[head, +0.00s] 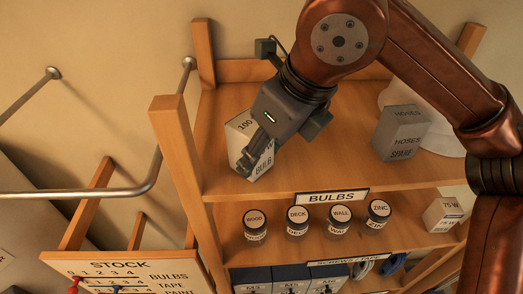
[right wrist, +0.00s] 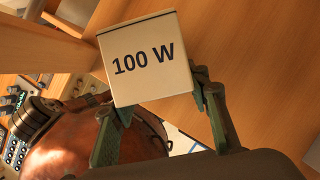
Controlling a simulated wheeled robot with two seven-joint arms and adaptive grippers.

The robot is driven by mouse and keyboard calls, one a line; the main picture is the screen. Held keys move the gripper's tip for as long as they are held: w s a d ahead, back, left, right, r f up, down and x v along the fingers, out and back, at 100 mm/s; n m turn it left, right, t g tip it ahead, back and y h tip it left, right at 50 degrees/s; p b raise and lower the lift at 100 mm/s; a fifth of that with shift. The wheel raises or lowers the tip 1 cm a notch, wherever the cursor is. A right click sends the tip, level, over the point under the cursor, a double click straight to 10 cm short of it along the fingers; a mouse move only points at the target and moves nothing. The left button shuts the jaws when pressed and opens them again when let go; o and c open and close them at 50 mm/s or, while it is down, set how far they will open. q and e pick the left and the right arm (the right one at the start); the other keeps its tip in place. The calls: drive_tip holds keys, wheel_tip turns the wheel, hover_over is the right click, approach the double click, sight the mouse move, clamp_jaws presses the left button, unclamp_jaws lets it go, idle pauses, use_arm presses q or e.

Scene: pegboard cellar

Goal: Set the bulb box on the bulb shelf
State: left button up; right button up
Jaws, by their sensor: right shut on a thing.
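The bulb box (head: 240,131) is a pale box marked "100" and "BULB" in the head view. In the right wrist view its face (right wrist: 150,60) reads "100 W". My right gripper (head: 250,158) is shut on it, with one finger on each side. The box is over the left part of the bulb shelf (head: 300,160), the wooden board with the "BULBS" label (head: 332,197) on its front edge. I cannot tell whether the box's bottom touches the board. The gripper hides part of the box. My left gripper is not in view.
A grey "HOSES SPARE" box (head: 399,134) stands at the right of the same board, before a white rounded thing (head: 438,148). The board's middle is clear. A wooden post (head: 178,150) bounds the left. Below are several jars (head: 298,221) and a "75 W" box (head: 442,216).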

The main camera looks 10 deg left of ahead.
drive_tip(key=o, duration=0.7)
drive_tip(key=shift+w+f, duration=0.1)
drive_tip(key=shift+f, duration=0.1)
drive_tip(key=shift+o, duration=0.9)
drive_tip(key=shift+w, duration=0.25)
drive_tip(key=shift+o, duration=0.8)
drive_tip(key=shift+w, duration=0.15)
drive_tip(key=shift+o, duration=0.6)
drive_tip(key=shift+s, duration=0.35)
drive_tip(key=shift+w+r, duration=0.1)
drive_tip(key=shift+r, duration=0.1)
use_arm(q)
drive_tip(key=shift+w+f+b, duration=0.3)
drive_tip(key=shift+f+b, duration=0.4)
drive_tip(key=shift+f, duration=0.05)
use_arm(e)
drive_tip(key=v, duration=1.2)
